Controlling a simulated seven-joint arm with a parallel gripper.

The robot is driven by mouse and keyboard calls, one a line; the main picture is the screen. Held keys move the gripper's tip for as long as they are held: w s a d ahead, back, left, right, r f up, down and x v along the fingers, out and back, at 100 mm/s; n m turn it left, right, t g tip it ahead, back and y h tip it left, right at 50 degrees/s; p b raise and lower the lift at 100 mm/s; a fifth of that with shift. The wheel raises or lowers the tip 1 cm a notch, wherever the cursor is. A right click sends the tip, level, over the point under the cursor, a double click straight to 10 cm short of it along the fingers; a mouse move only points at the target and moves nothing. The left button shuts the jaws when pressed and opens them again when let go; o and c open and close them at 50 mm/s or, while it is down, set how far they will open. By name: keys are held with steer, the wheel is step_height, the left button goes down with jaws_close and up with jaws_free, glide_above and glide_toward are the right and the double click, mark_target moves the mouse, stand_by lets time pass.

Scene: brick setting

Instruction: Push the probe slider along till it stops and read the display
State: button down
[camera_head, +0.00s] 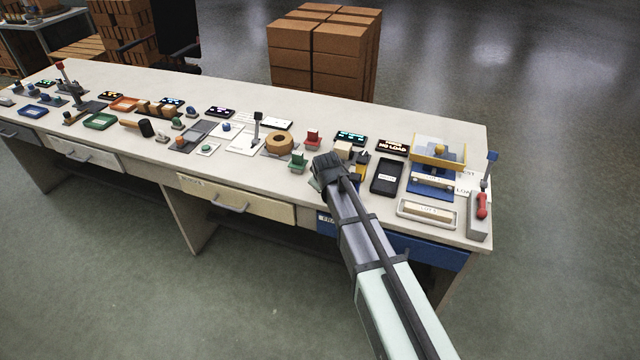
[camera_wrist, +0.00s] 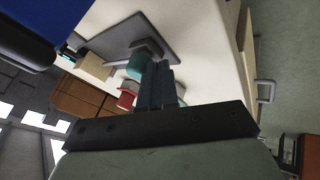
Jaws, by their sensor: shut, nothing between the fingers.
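My gripper (camera_head: 326,174) is over the front part of the bench, right of the middle, with its own body hiding much of what lies beneath. In the wrist view its fingers (camera_wrist: 155,86) are together and empty, close to a teal piece (camera_wrist: 138,64) by a grey plate (camera_wrist: 165,38); I cannot tell whether they touch it. A display with teal characters (camera_head: 351,138) lies behind the gripper, its reading too small to make out. A cream block (camera_head: 343,147) and a small dark part (camera_head: 362,156) sit before it. I cannot tell for sure which part is the probe slider.
A green piece (camera_head: 297,162) and a red piece (camera_head: 312,139) stand left of the gripper. The bench front strip is fairly clear.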

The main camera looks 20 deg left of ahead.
steer(key=shift+w, duration=0.1)
steer(key=shift+w, duration=1.5)
steer(key=s, duration=0.2)
steer(key=s+a, duration=0.1)
steer(key=s, duration=0.1)
steer(key=shift+s, duration=0.35)
steer(key=v, duration=0.9)
steer(key=shift+d+r, duration=0.15)
steer(key=shift+r, duration=0.25)
